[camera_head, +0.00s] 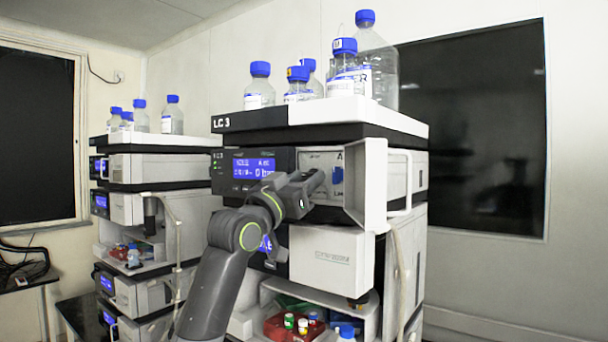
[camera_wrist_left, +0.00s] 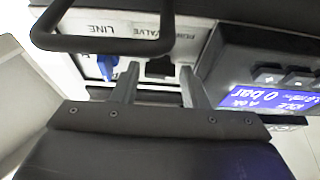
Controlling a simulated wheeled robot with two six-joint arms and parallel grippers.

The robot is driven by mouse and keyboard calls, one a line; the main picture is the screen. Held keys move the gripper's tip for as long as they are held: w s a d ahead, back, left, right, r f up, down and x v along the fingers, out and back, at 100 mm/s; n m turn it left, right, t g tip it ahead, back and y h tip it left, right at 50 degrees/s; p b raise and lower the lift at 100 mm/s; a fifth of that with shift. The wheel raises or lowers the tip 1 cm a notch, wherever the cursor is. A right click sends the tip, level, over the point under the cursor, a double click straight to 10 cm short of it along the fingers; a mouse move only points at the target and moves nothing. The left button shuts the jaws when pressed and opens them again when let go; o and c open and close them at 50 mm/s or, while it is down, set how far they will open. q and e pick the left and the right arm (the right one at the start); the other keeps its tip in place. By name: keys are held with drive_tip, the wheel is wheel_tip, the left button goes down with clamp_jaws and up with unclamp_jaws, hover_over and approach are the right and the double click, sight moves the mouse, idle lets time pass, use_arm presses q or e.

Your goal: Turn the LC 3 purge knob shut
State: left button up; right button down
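The LC 3 stack (camera_head: 268,120) stands in the middle of the head view. Its pump bay is open, with a white panel (camera_head: 376,185) swung out on the right. In the left wrist view, a dark purge knob (camera_wrist_left: 160,67) sits under the purge valve label, beside a blue part (camera_wrist_left: 107,67) under the LINE label. My left gripper (camera_head: 312,184) is at the bay front. Its two fingers (camera_wrist_left: 158,78) are apart, one on each side of the purge knob, with gaps visible. The knob is hidden in the head view. My right gripper is not in view.
The pump display (camera_wrist_left: 268,100) reads idle and 0 bar. A dark bent bar (camera_wrist_left: 100,43) crosses the upper left wrist view. Blue-capped bottles (camera_head: 346,75) stand on top of the stack. Another stack (camera_head: 125,165) is to the left. A red tray (camera_head: 280,328) with vials is below.

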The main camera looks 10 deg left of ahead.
use_arm(q)
drive_tip(key=c, duration=0.7)
drive_tip(key=shift+w, duration=0.1)
